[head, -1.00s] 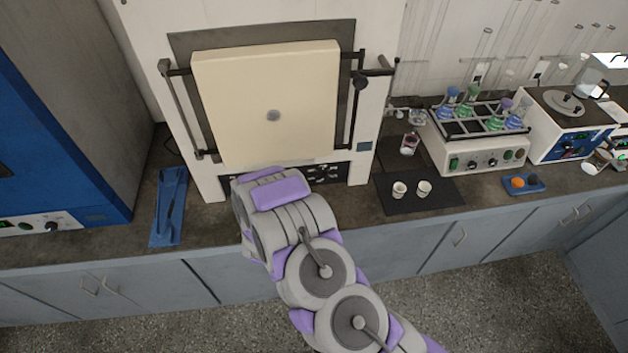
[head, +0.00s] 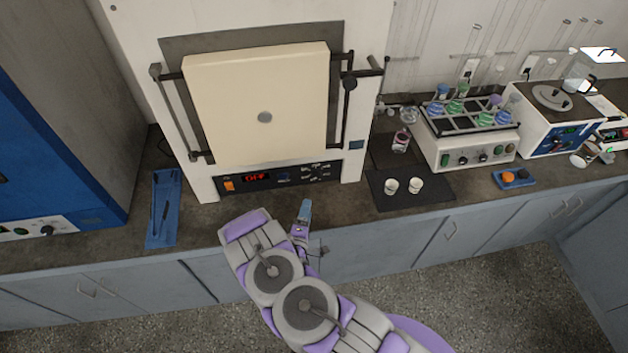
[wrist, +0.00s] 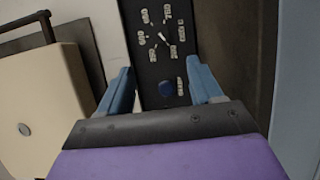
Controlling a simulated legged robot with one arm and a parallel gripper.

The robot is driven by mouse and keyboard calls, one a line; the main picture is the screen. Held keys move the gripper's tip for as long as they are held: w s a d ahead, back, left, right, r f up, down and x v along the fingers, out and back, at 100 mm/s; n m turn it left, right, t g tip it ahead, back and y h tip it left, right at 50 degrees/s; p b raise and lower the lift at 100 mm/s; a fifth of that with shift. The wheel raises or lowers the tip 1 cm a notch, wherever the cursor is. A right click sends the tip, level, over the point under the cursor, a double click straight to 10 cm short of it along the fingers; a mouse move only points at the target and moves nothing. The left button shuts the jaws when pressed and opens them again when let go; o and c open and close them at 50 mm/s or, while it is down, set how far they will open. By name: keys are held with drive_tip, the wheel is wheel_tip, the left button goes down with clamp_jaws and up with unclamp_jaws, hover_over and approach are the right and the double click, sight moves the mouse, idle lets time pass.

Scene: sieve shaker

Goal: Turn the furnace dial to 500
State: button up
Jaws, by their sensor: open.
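The furnace (head: 198,120) stands at the back of the bench with its cream door shut. Its black control panel (head: 300,176) below the door has a red lit display (head: 257,178) that seems to read OFF. The dial (head: 316,172) is on the panel's right part, ringed by pale labels. In the head view my gripper (head: 304,210) is below and in front of the panel.
An orange switch (head: 229,185) and a blue knob or button (wrist: 165,89) are also on the panel. Two small cups (head: 403,186) stand on a dark mat right of the furnace. A blue tray (head: 164,205) lies to the left. The bench just before the panel looks clear.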

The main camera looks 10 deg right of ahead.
sight(316, 178)
drive_tip(key=x, duration=1.4)
drive_tip(key=shift+p, duration=0.4)
drive_tip(key=shift+c, duration=0.5)
drive_tip(key=c, duration=1)
drive_tip(key=shift+o, duration=0.2)
